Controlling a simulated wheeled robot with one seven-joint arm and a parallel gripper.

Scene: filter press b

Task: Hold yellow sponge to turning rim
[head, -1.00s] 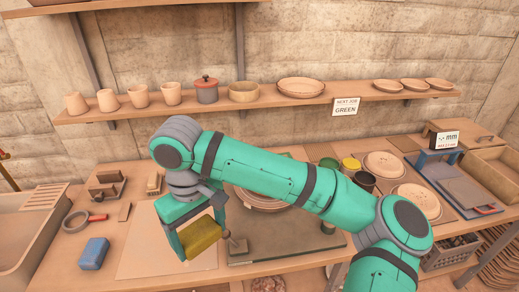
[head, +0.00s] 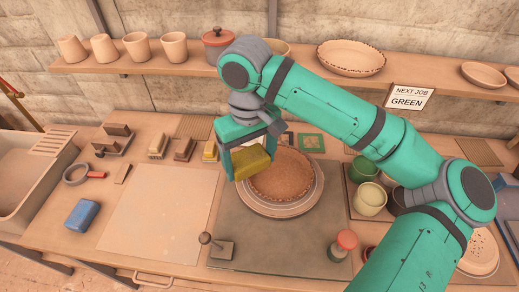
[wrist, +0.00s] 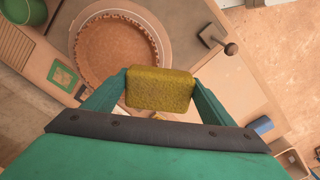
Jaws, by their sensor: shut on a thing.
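My gripper (wrist: 160,92) is shut on the yellow sponge (wrist: 160,89), with one finger at each end of it. In the head view the sponge (head: 252,162) hangs under my gripper, at the upper left of the brown dish (head: 285,177) on the round wheel (head: 290,211). The dish has a notched or dotted rim. In the wrist view the dish (wrist: 112,55) lies past the sponge, whose edge overlaps the near side of the rim. I cannot tell whether the sponge touches the rim or is above it.
A small lever with a knob (head: 221,247) stands at the front left of the wheel, and a red-topped piece (head: 344,243) at its front right. Glaze pots (head: 369,198) stand to the right. A blue sponge (head: 82,214) lies left. The pale board (head: 160,215) is bare.

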